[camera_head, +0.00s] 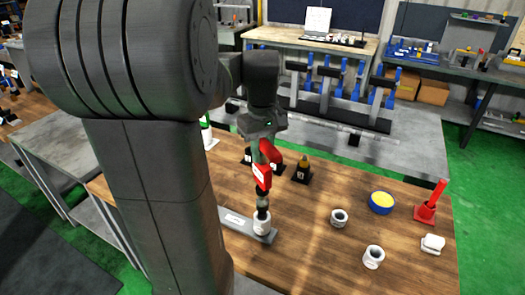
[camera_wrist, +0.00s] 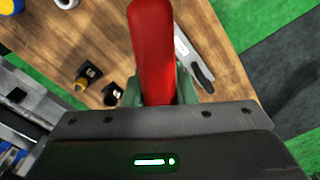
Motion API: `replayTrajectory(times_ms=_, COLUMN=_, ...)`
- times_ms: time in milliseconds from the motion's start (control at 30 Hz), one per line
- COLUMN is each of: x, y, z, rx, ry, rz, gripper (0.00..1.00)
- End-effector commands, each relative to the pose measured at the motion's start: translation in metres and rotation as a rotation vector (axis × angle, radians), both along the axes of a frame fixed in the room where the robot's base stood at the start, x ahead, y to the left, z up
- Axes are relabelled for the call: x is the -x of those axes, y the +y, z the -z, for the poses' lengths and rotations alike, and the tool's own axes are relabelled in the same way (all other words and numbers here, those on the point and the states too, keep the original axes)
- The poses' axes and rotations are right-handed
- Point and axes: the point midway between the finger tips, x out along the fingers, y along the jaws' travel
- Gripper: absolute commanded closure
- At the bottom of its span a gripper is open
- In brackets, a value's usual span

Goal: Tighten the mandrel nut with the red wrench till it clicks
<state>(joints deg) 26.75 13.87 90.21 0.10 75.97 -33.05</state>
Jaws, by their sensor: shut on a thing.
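My gripper (camera_head: 264,138) is at the middle of the head view, above the wooden table, shut on the red wrench (camera_head: 262,174). The wrench's red body hangs below the jaws, with a white label on it. In the wrist view the wrench (camera_wrist: 152,45) runs up from between the greenish fingers (camera_wrist: 160,92). Below it in the head view, a mandrel with a dark upper part and a white sleeve (camera_head: 262,224) stands upright on a grey plate (camera_head: 233,219). The nut is too small to make out, and I cannot tell whether the wrench touches it.
Small black holders (camera_head: 302,172) stand behind the wrench. To the right are grey-white rings (camera_head: 339,217), a white sleeve (camera_head: 373,257), a yellow-and-blue round container (camera_head: 382,202), a red stand with a red rod (camera_head: 427,211) and a white block (camera_head: 433,243). A grey machine bench (camera_head: 400,150) lies behind.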

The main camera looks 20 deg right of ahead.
Motion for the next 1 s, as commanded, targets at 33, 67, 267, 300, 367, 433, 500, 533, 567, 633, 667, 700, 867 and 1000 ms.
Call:
replayTrajectory(times_ms=33, x=0.0, y=0.0, z=-0.007, rx=0.002, ry=-0.002, rz=0.0, gripper=1.0)
replayTrajectory(times_ms=67, x=0.0, y=0.0, z=-0.009, rx=0.002, ry=-0.002, rz=0.0, gripper=1.0)
replayTrajectory(times_ms=267, x=0.0, y=0.0, z=-0.013, rx=0.002, ry=-0.002, rz=0.0, gripper=1.0)
replayTrajectory(times_ms=300, x=0.0, y=0.0, z=-0.013, rx=0.002, ry=-0.002, rz=0.0, gripper=1.0)
replayTrajectory(times_ms=367, x=0.0, y=0.0, z=-0.012, rx=0.002, ry=-0.002, rz=0.0, gripper=1.0)
replayTrajectory(times_ms=433, x=0.0, y=0.0, z=-0.012, rx=0.002, ry=-0.002, rz=0.0, gripper=1.0)
replayTrajectory(times_ms=500, x=-0.001, y=0.0, z=-0.013, rx=0.003, ry=-0.003, rz=0.0, gripper=1.0)
replayTrajectory(times_ms=533, x=-0.001, y=0.0, z=-0.014, rx=0.003, ry=-0.003, rz=0.0, gripper=1.0)
replayTrajectory(times_ms=567, x=-0.001, y=0.0, z=-0.015, rx=0.003, ry=-0.003, rz=0.0, gripper=1.0)
replayTrajectory(times_ms=633, x=-0.001, y=-0.001, z=-0.021, rx=0.003, ry=-0.005, rz=0.0, gripper=1.0)
replayTrajectory(times_ms=667, x=-0.001, y=-0.001, z=-0.024, rx=0.003, ry=-0.005, rz=0.0, gripper=1.0)
replayTrajectory(times_ms=700, x=-0.001, y=-0.001, z=-0.028, rx=0.003, ry=-0.005, rz=0.0, gripper=1.0)
replayTrajectory(times_ms=867, x=-0.001, y=-0.001, z=-0.043, rx=0.003, ry=-0.005, rz=0.0, gripper=1.0)
replayTrajectory(times_ms=1000, x=-0.001, y=-0.001, z=-0.055, rx=0.003, ry=-0.005, rz=0.0, gripper=1.0)
